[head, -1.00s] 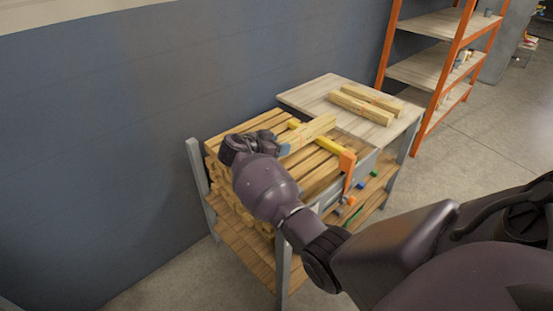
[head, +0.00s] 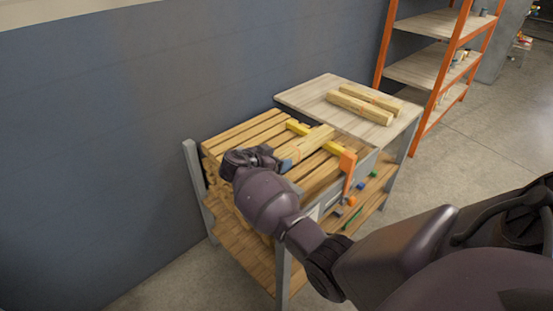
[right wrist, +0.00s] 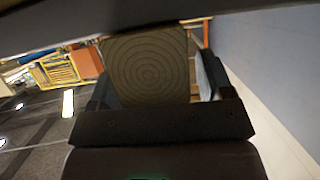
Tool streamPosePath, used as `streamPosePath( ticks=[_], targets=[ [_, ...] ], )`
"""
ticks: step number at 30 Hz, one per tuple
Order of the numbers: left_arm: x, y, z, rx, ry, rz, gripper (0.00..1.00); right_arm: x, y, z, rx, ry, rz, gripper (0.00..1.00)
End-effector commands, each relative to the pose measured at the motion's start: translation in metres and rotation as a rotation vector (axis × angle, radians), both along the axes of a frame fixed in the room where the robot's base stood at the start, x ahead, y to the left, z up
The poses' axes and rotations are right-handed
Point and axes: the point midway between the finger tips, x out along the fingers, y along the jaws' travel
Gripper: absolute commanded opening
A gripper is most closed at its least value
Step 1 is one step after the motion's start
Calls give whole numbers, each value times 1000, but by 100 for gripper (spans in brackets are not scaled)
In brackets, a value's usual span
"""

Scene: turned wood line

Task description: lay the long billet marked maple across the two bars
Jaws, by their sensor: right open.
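A long light wooden billet (head: 310,143) lies over the slatted rack top, crossing a yellow bar (head: 330,147) with an orange end. No maple mark can be read. My right gripper (head: 284,164) is at the billet's near end. In the right wrist view the billet's square end (right wrist: 148,68), with growth rings, sits between the open fingers (right wrist: 155,85); a gap shows beside the right finger. Two squared wooden bars (head: 360,109) (head: 371,98) lie side by side on the pale tabletop. My left gripper is out of view.
The slatted rack (head: 240,134) stands against the blue-grey wall (head: 130,130), with a lower shelf (head: 245,245) beneath. The pale tabletop (head: 315,93) adjoins it and has bare space around the bars. An orange-framed shelf unit (head: 420,72) stands behind to the right.

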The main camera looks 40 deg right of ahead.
Motion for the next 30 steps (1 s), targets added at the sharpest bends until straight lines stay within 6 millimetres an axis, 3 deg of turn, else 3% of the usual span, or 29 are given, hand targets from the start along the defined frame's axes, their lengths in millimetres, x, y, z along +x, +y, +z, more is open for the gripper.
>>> streamPosePath(
  ticks=[8, 21, 30],
  targets=[
    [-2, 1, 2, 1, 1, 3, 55, -1, 23, 11, 1, -3, 3, 73],
    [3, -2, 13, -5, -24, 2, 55, -7, 95, 41, 1, -4, 2, 73],
    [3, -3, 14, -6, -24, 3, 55, -9, 111, 46, 0, 0, 0, 73]
  ],
)
